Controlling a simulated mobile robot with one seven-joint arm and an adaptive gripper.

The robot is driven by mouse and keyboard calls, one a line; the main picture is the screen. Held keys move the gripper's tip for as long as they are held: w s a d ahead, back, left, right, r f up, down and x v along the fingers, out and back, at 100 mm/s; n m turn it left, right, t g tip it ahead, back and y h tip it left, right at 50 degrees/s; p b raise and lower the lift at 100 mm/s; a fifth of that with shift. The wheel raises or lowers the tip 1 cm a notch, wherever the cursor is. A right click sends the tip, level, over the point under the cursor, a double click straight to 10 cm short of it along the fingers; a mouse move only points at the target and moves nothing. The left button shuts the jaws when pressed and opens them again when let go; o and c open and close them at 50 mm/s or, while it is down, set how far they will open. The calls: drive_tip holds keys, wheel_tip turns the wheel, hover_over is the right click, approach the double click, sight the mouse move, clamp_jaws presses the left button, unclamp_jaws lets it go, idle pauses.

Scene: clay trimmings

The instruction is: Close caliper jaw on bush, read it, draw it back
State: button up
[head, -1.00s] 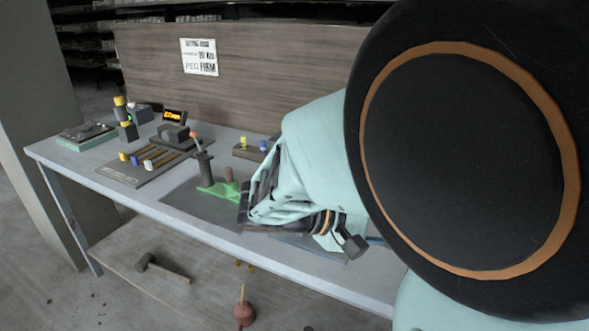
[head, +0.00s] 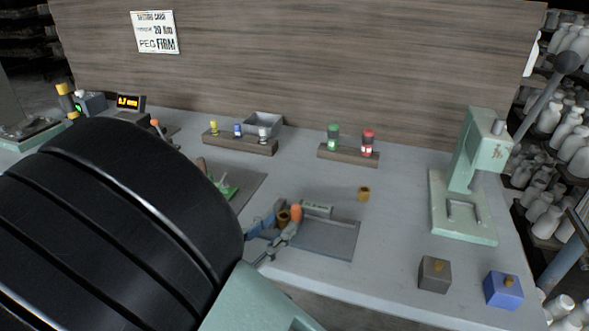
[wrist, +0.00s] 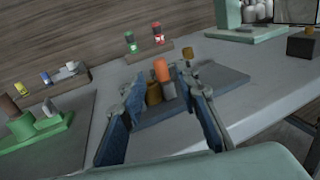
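The caliper appears to be the grey plate (head: 325,240) with a grey bar (head: 317,208) and an orange-tipped knob (head: 296,212). A brass bush (head: 283,218) stands beside the knob. In the wrist view the knob (wrist: 162,69) and bush (wrist: 153,93) show between the fingers of my gripper (wrist: 161,85). The fingers are apart, and I see no clear grip on either. In the head view my gripper (head: 280,226) is at the plate's left end, partly hidden by my arm. The gap between jaw and bush cannot be made out. An orange-lit display (head: 130,102) is too small to read surely.
A second brass bush (head: 363,194) stands behind the plate. A green press (head: 470,190) is at right, with a grey block (head: 434,274) and blue block (head: 503,289) in front. Wooden racks (head: 240,143) stand behind. A green fixture (head: 226,190) is at left.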

sight(293, 213)
drive_tip(key=b+x, duration=0.1)
drive_tip(key=x, duration=0.5)
drive_tip(key=shift+w+d, duration=0.2)
drive_tip(key=shift+w, duration=0.1)
clamp_jaws()
